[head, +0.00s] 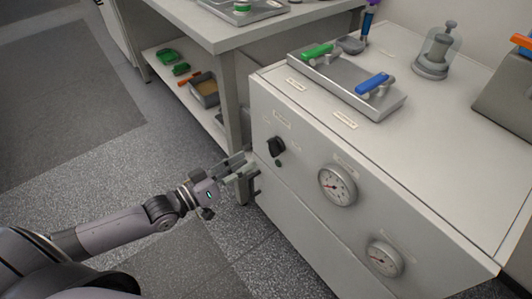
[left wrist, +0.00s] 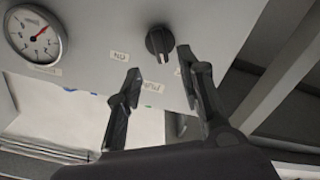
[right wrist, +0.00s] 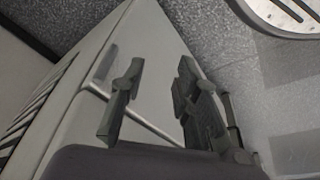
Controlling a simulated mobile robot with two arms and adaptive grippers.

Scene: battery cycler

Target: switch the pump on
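My left gripper (head: 246,168) is in front of the panel, left of and below the knob in the head view. Its fingers are apart, with nothing between them, and I see no contact with the knob. My right gripper (right wrist: 160,68) is open and empty, seen only in the right wrist view.
Two round gauges (head: 337,186) (head: 384,259) are on the same panel. On the cabinet top are a metal tray (head: 384,107) with green and blue handles and a glass jar (head: 437,52). A bench (head: 230,38) with a lower shelf stands behind. The floor at left is clear.

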